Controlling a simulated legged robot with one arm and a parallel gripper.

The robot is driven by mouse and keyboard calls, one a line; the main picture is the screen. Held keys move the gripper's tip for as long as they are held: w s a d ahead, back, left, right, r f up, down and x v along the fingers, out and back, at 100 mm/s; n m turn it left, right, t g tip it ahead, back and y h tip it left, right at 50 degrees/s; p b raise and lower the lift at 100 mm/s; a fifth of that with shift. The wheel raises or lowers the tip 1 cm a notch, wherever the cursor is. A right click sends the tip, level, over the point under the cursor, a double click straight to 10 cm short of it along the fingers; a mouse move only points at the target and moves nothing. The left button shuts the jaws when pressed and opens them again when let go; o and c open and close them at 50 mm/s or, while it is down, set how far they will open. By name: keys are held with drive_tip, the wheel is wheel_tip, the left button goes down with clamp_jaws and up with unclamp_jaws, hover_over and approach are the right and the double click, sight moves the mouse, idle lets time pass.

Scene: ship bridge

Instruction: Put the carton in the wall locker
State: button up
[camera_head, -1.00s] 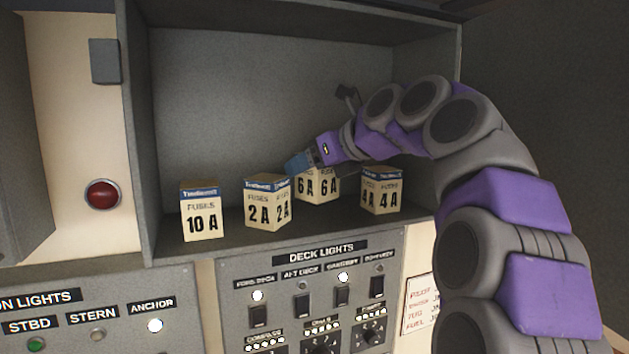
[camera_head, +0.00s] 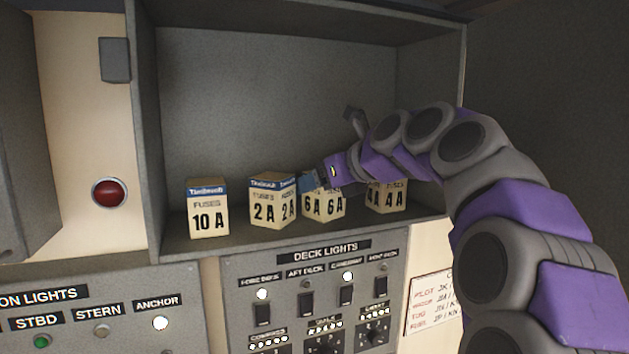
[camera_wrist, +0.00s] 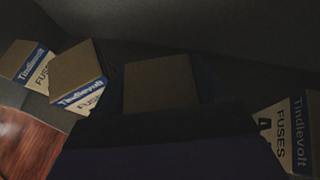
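The 6 A fuse carton (camera_head: 322,207) is cream with a blue band and stands in the open grey wall locker (camera_head: 270,95), low at its floor, between two other cartons. My gripper (camera_head: 315,181) comes in from the right and is at the top of this carton, apparently shut on it. The fingers are mostly hidden. In the wrist view the carton's brown top (camera_wrist: 160,88) sits in the middle, just beyond the dark gripper body. Whether its base touches the locker floor is unclear.
A 10 A carton (camera_head: 208,208) and a 2 A carton (camera_head: 272,201) stand to the left. A 4 A carton (camera_head: 388,196) is close on the right, partly behind my arm. The locker's upper space is clear. A switch panel (camera_head: 325,300) lies below.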

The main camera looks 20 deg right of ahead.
drive_tip(key=o, duration=0.4)
drive_tip(key=d, duration=0.2)
drive_tip(key=shift+d, duration=0.4)
drive_tip(key=shift+c, duration=0.2)
drive_tip(key=shift+d+f, duration=0.15)
drive_tip(key=shift+d, duration=0.3)
drive_tip(key=shift+a, duration=1.05)
drive_tip(key=shift+a+r, duration=0.25)
drive_tip(key=shift+a, duration=0.05)
drive_tip(key=shift+s+r, duration=0.25)
drive_tip(key=s+d+r, duration=0.1)
drive_tip(key=s, duration=0.1)
drive_tip(key=s+d+r, duration=0.1)
drive_tip(key=s+d, duration=0.3)
drive_tip(key=shift+r, duration=0.4)
drive_tip(key=shift+w+a, duration=0.1)
drive_tip(key=shift+a, duration=1.15)
